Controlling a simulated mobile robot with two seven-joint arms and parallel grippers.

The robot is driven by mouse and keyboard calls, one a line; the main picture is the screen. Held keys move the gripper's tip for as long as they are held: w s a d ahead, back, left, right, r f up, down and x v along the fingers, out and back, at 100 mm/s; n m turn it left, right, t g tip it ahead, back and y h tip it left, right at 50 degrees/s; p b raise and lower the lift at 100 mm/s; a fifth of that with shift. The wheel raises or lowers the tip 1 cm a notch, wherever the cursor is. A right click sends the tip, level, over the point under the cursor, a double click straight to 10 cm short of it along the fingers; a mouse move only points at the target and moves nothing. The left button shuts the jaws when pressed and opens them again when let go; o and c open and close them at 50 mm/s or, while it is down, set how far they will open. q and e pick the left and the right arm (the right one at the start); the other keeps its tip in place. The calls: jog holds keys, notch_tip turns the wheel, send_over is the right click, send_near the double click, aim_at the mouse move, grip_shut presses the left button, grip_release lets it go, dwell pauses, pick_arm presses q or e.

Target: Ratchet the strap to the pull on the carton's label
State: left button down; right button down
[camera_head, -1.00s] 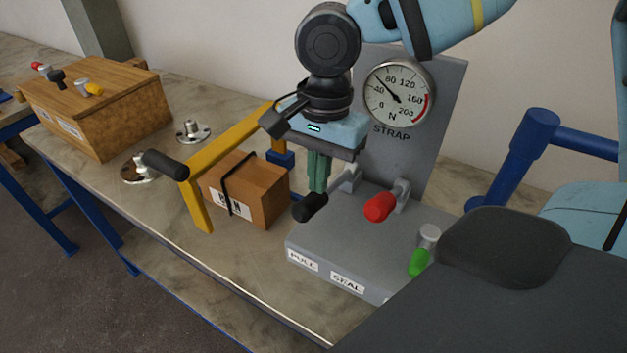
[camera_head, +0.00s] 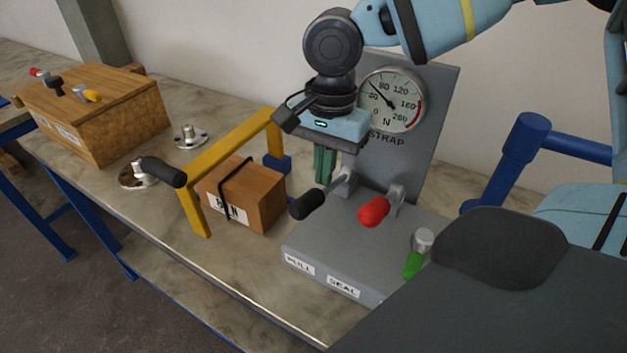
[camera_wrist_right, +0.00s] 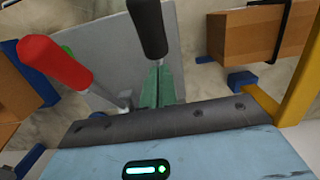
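The carton (camera_head: 262,188) is brown, with a black strap (camera_head: 225,187) around it and a white label (camera_head: 229,210). The strap partly covers the label; an N shows, but the number is unclear. The grey strapping unit (camera_head: 340,259) has a black-knobbed lever (camera_head: 307,204) at the PULL plate (camera_head: 299,264) and a red-knobbed lever (camera_head: 373,211) at the SEAL plate (camera_head: 343,286). The STRAP gauge (camera_head: 391,101) needle points between 40 and 80. My right gripper (camera_head: 324,166) has its green fingers together behind the black knob; the wrist view shows them (camera_wrist_right: 157,88) partly behind that knob. My left gripper is out of view.
A yellow frame (camera_head: 228,145) stands over the carton, beside another black handle (camera_head: 163,171). A green-tipped control (camera_head: 413,263) sits right on the unit. A wooden box (camera_head: 120,115) and a metal flange (camera_head: 190,136) stand at the left. The bench front is clear.

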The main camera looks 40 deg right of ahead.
notch_tip(320, 180, up, 8)
jog(key=shift+d+f, duration=0.15)
jog(key=shift+d, duration=0.15)
dwell(0.3)
jog(key=shift+w, duration=0.15)
dwell(0.9)
